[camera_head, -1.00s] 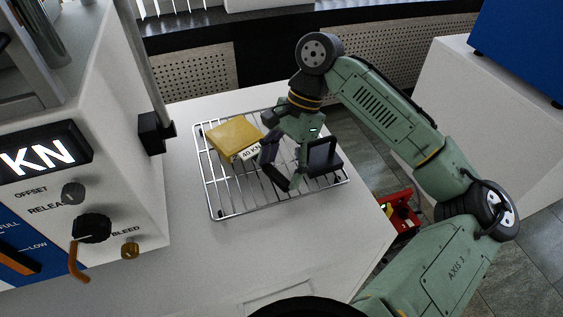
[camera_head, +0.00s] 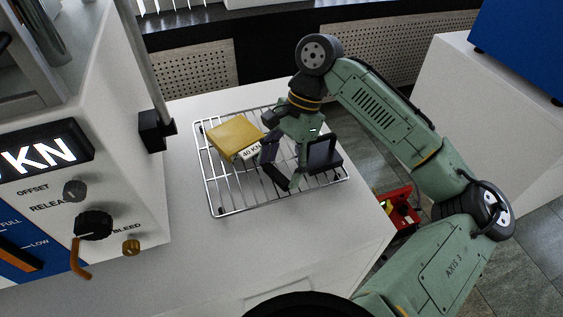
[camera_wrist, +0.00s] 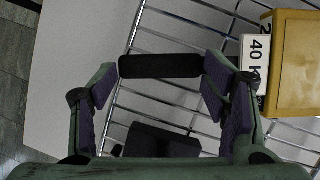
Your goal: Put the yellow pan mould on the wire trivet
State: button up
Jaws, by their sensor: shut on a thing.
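The yellow pan mould (camera_head: 235,132) is a yellow block with a white "40 KN" label, on the left back part of the wire trivet (camera_head: 241,210). It also shows at the right edge of the wrist view (camera_wrist: 298,62). My gripper (camera_head: 280,176) is just right of the mould, over the trivet. Its fingers are shut on the ends of a dark bar (camera_wrist: 160,66). A dark block (camera_head: 324,157) is beside the gripper, over the trivet's right end. I cannot tell whether bar and block are one piece.
The trivet stands on a white table (camera_head: 190,245). A press with a KN display (camera_head: 45,152) and knobs stands on the left. A red object (camera_head: 398,207) is beyond the table's right edge. The front of the table is clear.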

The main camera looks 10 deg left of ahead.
jog(key=shift+f, duration=0.15)
jog(key=o, duration=1.4)
jog(key=shift+c, duration=0.2)
jog(key=v, duration=1.2)
jog(key=shift+s+d, duration=0.1)
